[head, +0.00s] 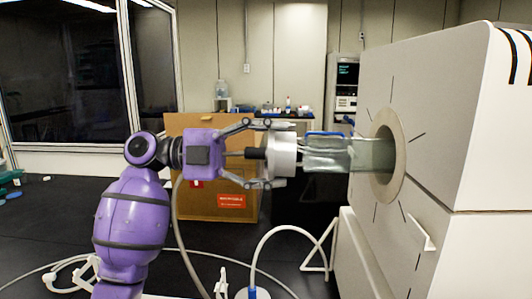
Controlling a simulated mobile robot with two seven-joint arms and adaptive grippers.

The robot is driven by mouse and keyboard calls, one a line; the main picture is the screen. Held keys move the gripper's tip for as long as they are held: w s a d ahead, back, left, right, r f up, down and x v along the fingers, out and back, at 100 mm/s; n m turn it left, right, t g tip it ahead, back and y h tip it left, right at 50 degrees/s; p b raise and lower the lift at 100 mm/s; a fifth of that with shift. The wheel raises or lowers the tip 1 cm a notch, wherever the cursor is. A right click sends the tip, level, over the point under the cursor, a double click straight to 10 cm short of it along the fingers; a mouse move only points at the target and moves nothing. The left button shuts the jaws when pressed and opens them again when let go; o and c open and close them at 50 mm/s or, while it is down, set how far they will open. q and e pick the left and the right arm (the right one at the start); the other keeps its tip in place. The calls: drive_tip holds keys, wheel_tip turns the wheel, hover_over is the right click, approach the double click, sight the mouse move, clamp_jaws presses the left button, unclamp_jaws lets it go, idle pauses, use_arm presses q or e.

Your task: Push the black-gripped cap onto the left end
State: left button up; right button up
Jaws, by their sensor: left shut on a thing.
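My left gripper (272,153), on a purple arm from the left, is shut on the cap (284,155). The cap is a white disc with a black grip (254,153) that points back toward the gripper's palm. The fingers reach along the cap's upper and lower edges. The cap is at the left end of a clear tube (343,154), level with it. I cannot tell how far the cap sits on the tube. The tube sticks out of a round port (390,157) in the white machine. My right gripper is not in view.
The white freeze dryer (440,110) fills the right side. A white hose (290,229) and cables curve below the tube. A bench with bottles (270,108) is at the back. Open space lies left of the box.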

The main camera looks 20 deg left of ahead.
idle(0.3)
use_arm(q)
drive_tip(key=shift+d+b, duration=0.2)
drive_tip(key=shift+b, duration=0.25)
drive_tip(key=shift+w+d, duration=0.1)
drive_tip(key=shift+d, duration=0.35)
drive_tip(key=shift+w+d, duration=0.15)
drive_tip(key=shift+d, duration=0.5)
